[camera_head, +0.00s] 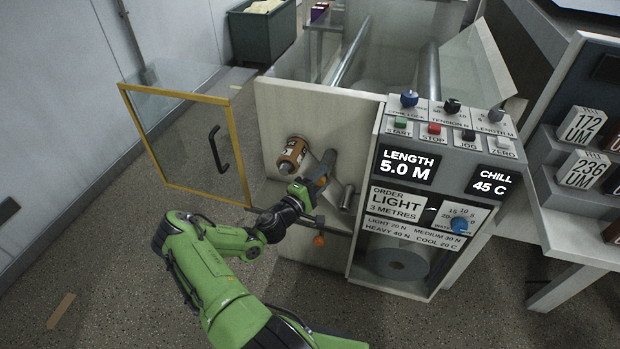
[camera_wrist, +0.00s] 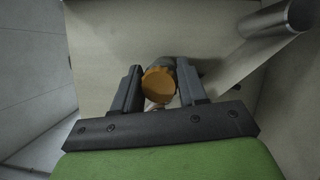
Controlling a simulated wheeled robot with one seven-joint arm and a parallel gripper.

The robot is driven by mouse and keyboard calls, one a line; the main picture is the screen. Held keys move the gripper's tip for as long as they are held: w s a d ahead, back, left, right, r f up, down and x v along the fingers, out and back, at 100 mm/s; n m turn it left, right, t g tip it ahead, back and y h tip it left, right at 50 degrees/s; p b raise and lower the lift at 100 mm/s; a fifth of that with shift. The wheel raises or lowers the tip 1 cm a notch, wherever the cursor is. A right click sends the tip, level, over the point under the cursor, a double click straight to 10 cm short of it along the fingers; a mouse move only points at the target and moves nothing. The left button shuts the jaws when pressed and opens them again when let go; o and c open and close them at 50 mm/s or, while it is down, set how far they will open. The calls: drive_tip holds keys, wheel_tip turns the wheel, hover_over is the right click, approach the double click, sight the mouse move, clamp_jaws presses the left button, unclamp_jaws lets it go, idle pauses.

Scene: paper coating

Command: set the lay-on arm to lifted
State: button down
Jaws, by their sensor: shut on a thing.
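My gripper (camera_head: 318,183) is at the side of the machine, in front of its pale side panel (camera_head: 284,110). In the wrist view my gripper (camera_wrist: 160,90) has its two dark fingers on either side of a round orange knob (camera_wrist: 158,84), which appears to be the handle of the lay-on arm. The fingers are shut on it. The rest of the lay-on arm is mostly hidden behind my gripper, so its setting cannot be read clearly. A brown-orange labelled roll (camera_head: 292,155) sits just above and left of my gripper.
A yellow-framed clear guard door (camera_head: 190,150) stands open at the left. A grey roller (camera_head: 347,196) juts out right of my gripper. A smaller orange knob (camera_head: 319,240) hangs below it. The control panel (camera_head: 408,165) reads LENGTH 5.0 M, with order LIGHT 3 METRES.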

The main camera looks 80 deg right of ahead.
drive_tip(key=shift+s+a+f+m+y, duration=0.1)
drive_tip(key=shift+s+f+m+y, duration=0.15)
drive_tip(key=shift+s+m, duration=0.35)
drive_tip(key=shift+s+a+f+m+y, duration=0.1)
drive_tip(key=shift+s+f+m+y, duration=0.25)
drive_tip(key=shift+s, duration=0.4)
drive_tip(key=shift+r, duration=0.1)
drive_tip(key=c, duration=0.7)
unclamp_jaws()
drive_tip(key=shift+c, duration=0.2)
drive_tip(key=p+v, duration=0.2)
drive_tip(key=v, duration=1.3)
drive_tip(key=shift+a, duration=0.35)
drive_tip(key=shift+w, duration=0.15)
